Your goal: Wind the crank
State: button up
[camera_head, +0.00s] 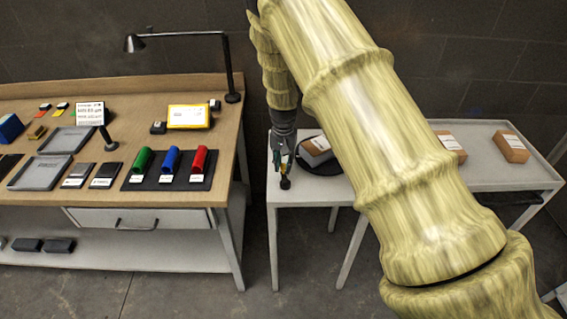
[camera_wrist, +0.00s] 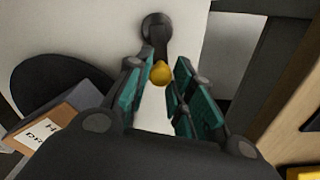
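The crank shows in the wrist view as a dark round hub (camera_wrist: 156,27) with a short dark arm and a yellow knob (camera_wrist: 161,73) at its end. It is mounted on the pale table top. In the head view the dark hub (camera_head: 285,184) shows small at the left end of the pale table, just below my gripper (camera_head: 281,158). In the wrist view my gripper (camera_wrist: 158,78) has its teal-padded fingers apart, one on each side of the yellow knob. Gaps show between the knob and both fingers, so it is not gripped.
A dark round plate (camera_wrist: 62,70) with a labelled box (camera_wrist: 62,122) lies left of my gripper in the wrist view. More brown boxes (camera_head: 511,146) sit along the pale table (camera_head: 477,180). A wooden workbench (camera_head: 236,150) with trays, colored cylinders and a lamp (camera_head: 231,65) stands to the left.

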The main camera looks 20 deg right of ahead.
grip_shut()
jog(key=shift+a+n, duration=0.15)
jog(key=shift+n, duration=0.25)
dwell(0.4)
